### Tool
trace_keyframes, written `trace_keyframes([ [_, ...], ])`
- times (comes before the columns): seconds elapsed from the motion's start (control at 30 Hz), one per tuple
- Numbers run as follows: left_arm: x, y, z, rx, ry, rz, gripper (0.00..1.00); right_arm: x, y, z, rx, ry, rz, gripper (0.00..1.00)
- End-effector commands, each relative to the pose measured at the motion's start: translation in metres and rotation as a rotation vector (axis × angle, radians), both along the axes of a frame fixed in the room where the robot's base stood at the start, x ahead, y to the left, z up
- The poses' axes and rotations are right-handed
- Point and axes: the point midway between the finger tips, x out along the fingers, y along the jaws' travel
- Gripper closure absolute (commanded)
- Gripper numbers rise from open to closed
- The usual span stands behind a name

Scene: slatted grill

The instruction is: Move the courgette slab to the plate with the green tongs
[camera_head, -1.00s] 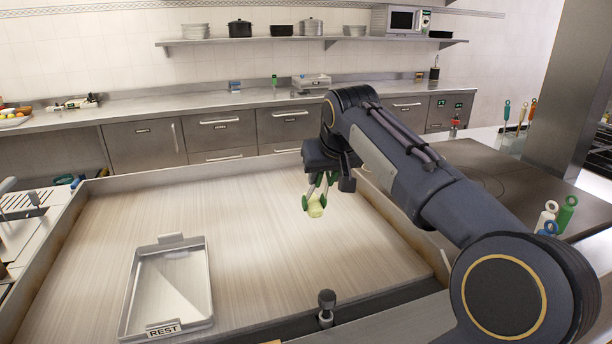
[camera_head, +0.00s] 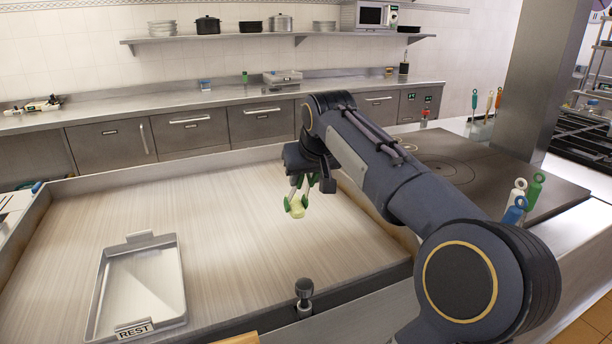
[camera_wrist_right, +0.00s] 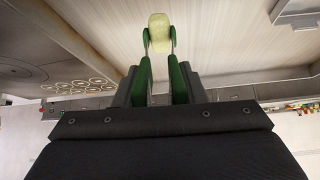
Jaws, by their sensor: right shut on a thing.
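My right gripper (camera_head: 307,178) is shut on the green tongs (camera_head: 287,204), which point down over the far right part of the grill surface. In the right wrist view the gripper (camera_wrist_right: 160,88) has the green tong arms (camera_wrist_right: 146,75) between its fingers. The pale green courgette slab (camera_head: 298,211) sits between the tong tips, touched on both sides; it also shows in the wrist view (camera_wrist_right: 159,33). It appears held above the surface, though its height is hard to judge. My left gripper is out of view. I cannot make out the task's plate.
A tray (camera_head: 178,283) marked REST stands at the grill's left front. A dark knob (camera_head: 304,290) rises at the front edge. A dark hob (camera_head: 470,165) and handled tools (camera_head: 535,190) are at the right. The middle of the grill surface (camera_head: 215,220) is clear.

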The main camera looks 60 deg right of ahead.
Motion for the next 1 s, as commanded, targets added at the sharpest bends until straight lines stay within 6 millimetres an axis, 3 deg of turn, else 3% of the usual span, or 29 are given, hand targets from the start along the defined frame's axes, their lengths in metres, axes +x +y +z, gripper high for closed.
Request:
trace_keyframes([
  [0.27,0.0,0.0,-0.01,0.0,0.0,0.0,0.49,0.0,0.0,-0.011,-0.001,-0.001,0.0,1.0],
  [0.8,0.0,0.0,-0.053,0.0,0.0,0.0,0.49,0.0,0.0,-0.063,-0.002,-0.002,0.0,1.0],
  [1.0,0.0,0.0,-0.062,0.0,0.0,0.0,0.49,0.0,0.0,-0.074,-0.003,-0.003,0.0,1.0],
])
